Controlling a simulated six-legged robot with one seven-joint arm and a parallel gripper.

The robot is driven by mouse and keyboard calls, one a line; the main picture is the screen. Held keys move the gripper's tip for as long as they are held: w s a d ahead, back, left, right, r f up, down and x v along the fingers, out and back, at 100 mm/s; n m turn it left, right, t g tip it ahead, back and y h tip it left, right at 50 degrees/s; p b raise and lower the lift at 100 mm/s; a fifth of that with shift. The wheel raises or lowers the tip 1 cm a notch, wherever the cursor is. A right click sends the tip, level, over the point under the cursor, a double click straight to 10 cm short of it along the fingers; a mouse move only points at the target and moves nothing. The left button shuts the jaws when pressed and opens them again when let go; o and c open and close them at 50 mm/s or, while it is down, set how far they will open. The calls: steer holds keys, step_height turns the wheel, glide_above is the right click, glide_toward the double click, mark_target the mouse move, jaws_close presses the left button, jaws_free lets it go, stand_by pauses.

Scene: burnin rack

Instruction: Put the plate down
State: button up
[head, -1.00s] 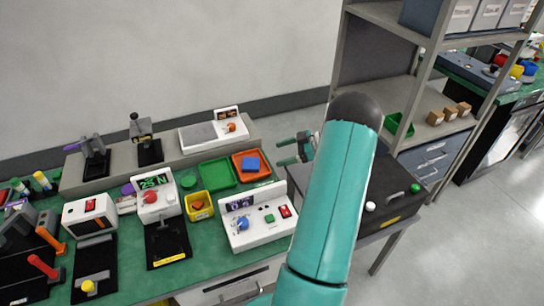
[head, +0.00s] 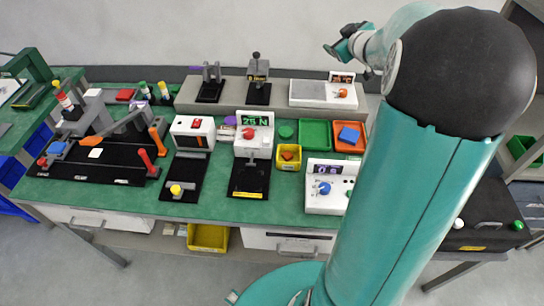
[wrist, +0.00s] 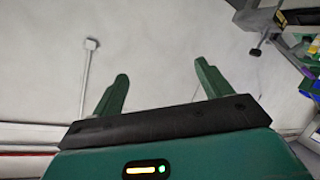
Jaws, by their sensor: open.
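My gripper (head: 344,46) is raised in front of the wall, above the back right of the bench. In the wrist view its two green fingers (wrist: 160,75) stand apart with nothing between them. No plate is held. I cannot tell which thing is the plate. A flat blue piece (head: 348,135) lies in the orange tray (head: 362,149) at the bench's back right, beside an empty-looking green tray (head: 314,134). My arm hides part of the bench's right side.
A white box with a blue knob (head: 325,198) stands partly behind my arm. A grey raised shelf (head: 230,107) runs along the back.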

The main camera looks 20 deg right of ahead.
steer(key=s+a+r+m+g+h, duration=0.1)
steer(key=s+a+r+m, duration=0.1)
steer(key=s+a, duration=0.35)
steer(key=s+a+r+m+g+h, duration=0.1)
steer(key=s+a+r+m+g, duration=0.15)
steer(key=a, duration=0.65)
steer(key=s+a+f+g+y, duration=0.2)
steer(key=s+a+f, duration=0.2)
steer(key=s+a, duration=0.6)
steer(key=s+a+f+g+y, duration=0.2)
steer(key=s+a+f+y, duration=0.1)
steer(key=s+a, duration=0.7)
steer(key=shift+s+f+g, duration=0.35)
steer(key=shift+f, duration=0.1)
steer(key=shift+a+n, duration=0.1)
steer(key=shift+n, duration=0.15)
